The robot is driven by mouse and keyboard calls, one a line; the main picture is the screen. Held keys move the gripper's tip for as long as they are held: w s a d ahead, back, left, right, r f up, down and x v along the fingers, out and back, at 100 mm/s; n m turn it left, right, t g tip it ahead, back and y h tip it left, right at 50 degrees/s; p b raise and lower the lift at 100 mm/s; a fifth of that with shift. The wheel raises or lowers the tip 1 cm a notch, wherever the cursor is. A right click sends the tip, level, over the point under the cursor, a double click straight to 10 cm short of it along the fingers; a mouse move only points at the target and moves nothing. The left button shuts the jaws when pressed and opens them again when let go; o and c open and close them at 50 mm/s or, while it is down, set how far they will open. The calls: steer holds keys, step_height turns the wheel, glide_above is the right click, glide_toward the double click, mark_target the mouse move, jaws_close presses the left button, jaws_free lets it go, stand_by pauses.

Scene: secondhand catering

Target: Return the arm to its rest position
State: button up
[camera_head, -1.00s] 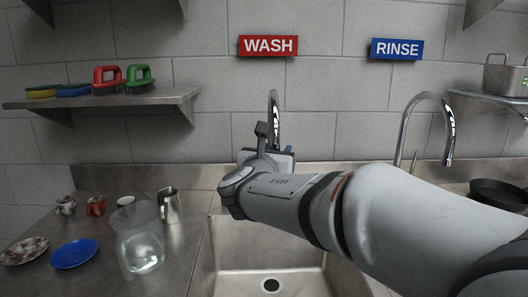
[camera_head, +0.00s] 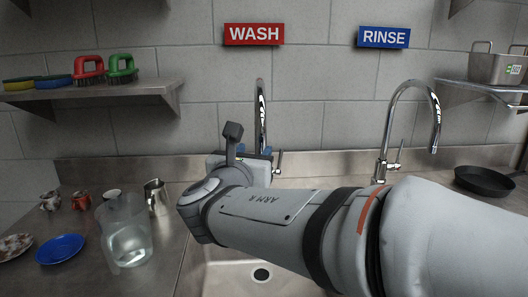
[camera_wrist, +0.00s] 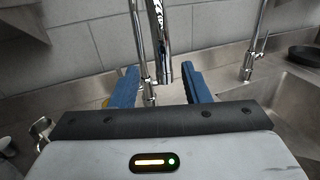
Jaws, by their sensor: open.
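My arm reaches in from the right over the sink in the head view, with its wrist (camera_head: 215,195) above the left basin. My gripper (camera_wrist: 160,83) shows in the wrist view with its two blue fingers spread apart and nothing between them held. The left faucet (camera_wrist: 160,45) shows beyond and between the fingers; I cannot tell how close it is. In the head view the fingers are mostly hidden behind my wrist.
The left faucet (camera_head: 261,110) and right faucet (camera_head: 436,115) rise behind the basins. At left stand a glass pitcher (camera_head: 125,235), a steel jug (camera_head: 156,197), several cups and a blue plate (camera_head: 60,249). A shelf (camera_head: 90,92) holds brushes. A black pan (camera_head: 484,181) lies at right.

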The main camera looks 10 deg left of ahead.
steer(key=s+d+f+m+g+h+p, duration=0.25)
steer(key=d+f+m+g, duration=0.2)
steer(key=d+m, duration=0.5)
steer(key=s+d+f+m+g+h+p, duration=0.15)
steer(key=d+f+m+g+h, duration=0.3)
steer(key=d, duration=0.85)
steer(key=s+d+f+m+g+y+p, duration=0.2)
steer(key=s+d+f+m+g+y, duration=0.1)
steer(key=s+m, duration=0.4)
steer(key=s+d+f+m+g+y+p, duration=0.3)
steer(key=s+m, duration=0.4)
steer(key=m, duration=0.7)
steer(key=shift+s+f+y, duration=0.3)
steer(key=shift+f+y, duration=0.3)
steer(key=shift+y, duration=0.2)
